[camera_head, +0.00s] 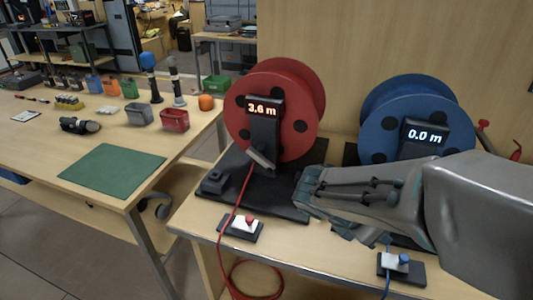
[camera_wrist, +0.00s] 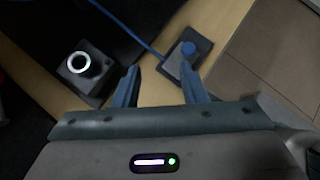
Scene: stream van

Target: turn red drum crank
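The red drum (camera_head: 305,90) stands upright on a black base (camera_head: 290,203); its display (camera_head: 263,108) reads 3.6 m. A tilted grey piece (camera_head: 262,160) sits low at its front, where a red cable (camera_head: 243,190) comes down. I cannot clearly make out a crank. My gripper (camera_wrist: 160,72) is open in the wrist view, with two blue-grey fingers apart and nothing between them. In the head view my arm reaches in from the right, in front of the blue drum (camera_head: 450,105), and the fingers are mostly hidden.
The blue drum's display (camera_head: 424,134) reads 0.0 m. A red-button box (camera_head: 241,228) and a blue-button box (camera_head: 402,265) sit at the bench's front edge. The blue-button box (camera_wrist: 186,62) and a lit-ring box (camera_wrist: 87,70) show near my fingers. A table (camera_head: 200,140) stands left.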

